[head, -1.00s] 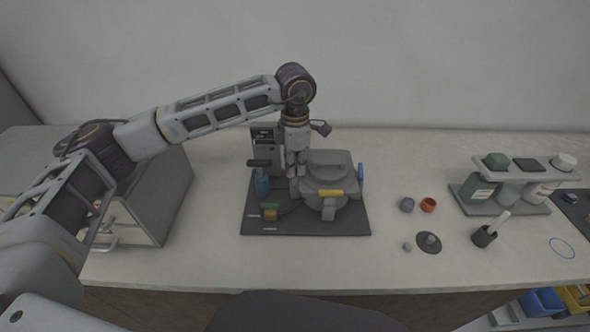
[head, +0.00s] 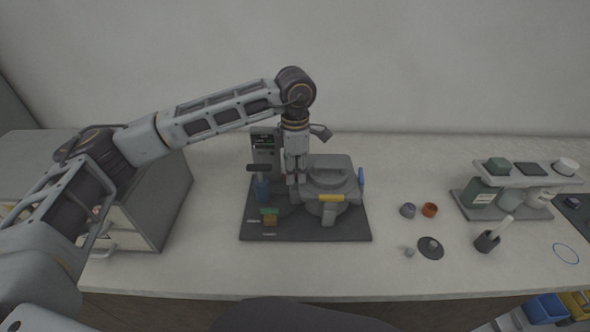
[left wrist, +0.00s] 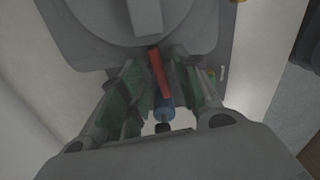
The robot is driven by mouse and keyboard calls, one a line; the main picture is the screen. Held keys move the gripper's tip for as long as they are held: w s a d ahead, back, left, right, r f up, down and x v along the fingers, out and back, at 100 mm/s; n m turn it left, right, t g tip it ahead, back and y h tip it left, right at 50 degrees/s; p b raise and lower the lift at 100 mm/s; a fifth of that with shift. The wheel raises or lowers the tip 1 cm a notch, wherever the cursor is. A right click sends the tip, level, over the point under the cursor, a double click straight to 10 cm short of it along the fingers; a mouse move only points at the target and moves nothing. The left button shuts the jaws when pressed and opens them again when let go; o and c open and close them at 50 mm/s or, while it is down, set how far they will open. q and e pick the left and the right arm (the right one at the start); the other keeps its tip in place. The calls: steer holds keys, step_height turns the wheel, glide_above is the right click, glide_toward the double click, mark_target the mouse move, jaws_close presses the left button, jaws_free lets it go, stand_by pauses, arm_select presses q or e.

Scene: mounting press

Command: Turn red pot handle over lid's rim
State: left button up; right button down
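The grey pot with its broad lid (head: 328,172) stands on a dark base plate (head: 345,228). The lid also fills the top of the left wrist view (left wrist: 155,30). The red handle (left wrist: 158,72) shows there as a short bar beside the lid's edge. My left gripper (head: 293,190) points down at the pot's left side and hides the red handle in the head view. In the left wrist view its green-padded fingers (left wrist: 160,82) are apart, with the red handle between them. Contact with either finger cannot be made out. My right gripper is not in view.
A blue cylinder (head: 261,187) under a dark bar stands left of the pot. A yellow bar (head: 331,197) is at the pot's front and a blue knob (head: 361,176) at its right. Small cups (head: 429,210) and a bottle rack (head: 515,180) are farther right. A grey cabinet (head: 160,205) is left.

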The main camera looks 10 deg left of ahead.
arm_select(q)
steer(key=shift+r, duration=0.1)
step_height(320, 180, up, 12)
stand_by(1.0)
